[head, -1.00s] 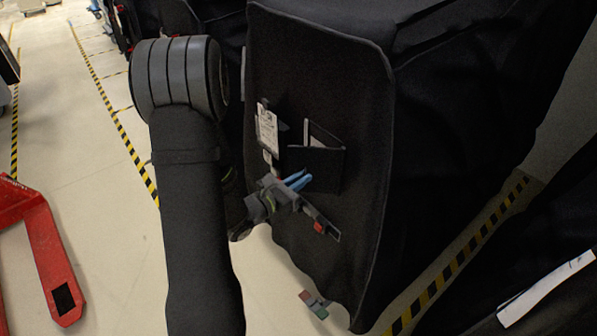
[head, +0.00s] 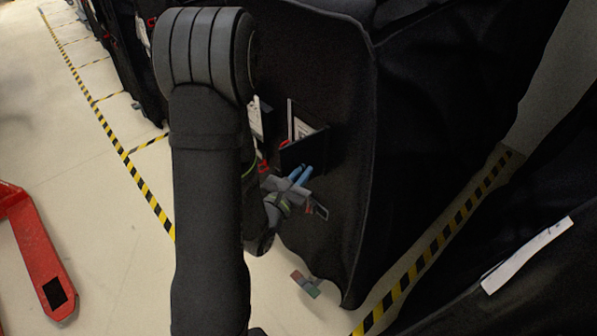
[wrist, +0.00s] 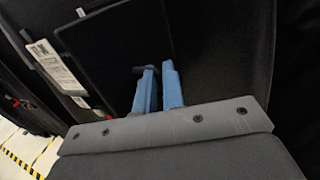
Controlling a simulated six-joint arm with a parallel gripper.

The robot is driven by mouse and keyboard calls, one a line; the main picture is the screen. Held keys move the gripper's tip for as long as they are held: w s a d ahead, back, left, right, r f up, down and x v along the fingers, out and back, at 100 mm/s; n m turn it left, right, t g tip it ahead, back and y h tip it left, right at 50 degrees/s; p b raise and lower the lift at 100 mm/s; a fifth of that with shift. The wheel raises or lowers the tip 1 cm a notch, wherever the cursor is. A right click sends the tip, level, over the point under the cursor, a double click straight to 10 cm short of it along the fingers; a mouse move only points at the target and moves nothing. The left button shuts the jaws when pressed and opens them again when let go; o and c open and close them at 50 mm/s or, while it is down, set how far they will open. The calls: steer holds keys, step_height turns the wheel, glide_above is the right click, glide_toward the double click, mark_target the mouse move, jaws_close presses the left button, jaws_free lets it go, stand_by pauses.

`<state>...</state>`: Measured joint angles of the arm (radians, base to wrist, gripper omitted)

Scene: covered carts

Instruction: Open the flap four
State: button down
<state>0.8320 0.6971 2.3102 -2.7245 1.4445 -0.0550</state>
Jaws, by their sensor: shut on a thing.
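The black cloth flap (head: 347,120) hangs on the front of a covered cart, right of my arm in the head view. It carries a dark pocket (head: 311,153) with pale papers. My gripper (head: 300,173) has blue fingers and is at the flap's face, just below the pocket. In the wrist view the flap (wrist: 225,60) fills most of the background. The gripper's fingers (wrist: 157,72) are close together on a small dark piece at the pocket's lower edge, shut on the flap's cloth. My arm hides the flap's left side in the head view.
A red pallet-jack fork (head: 42,255) lies on the floor at left. Yellow-black floor tape (head: 133,172) runs between it and the carts. Another covered cart with a white label (head: 527,255) is at lower right. A white tag (wrist: 55,65) is beside the pocket.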

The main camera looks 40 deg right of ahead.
steer(key=shift+d+r, duration=0.15)
steer(key=shift+d, duration=0.05)
stand_by(0.3)
steer(key=c, duration=1.5)
jaws_free()
steer(key=shift+c, duration=0.2)
steer(key=v, duration=1.2)
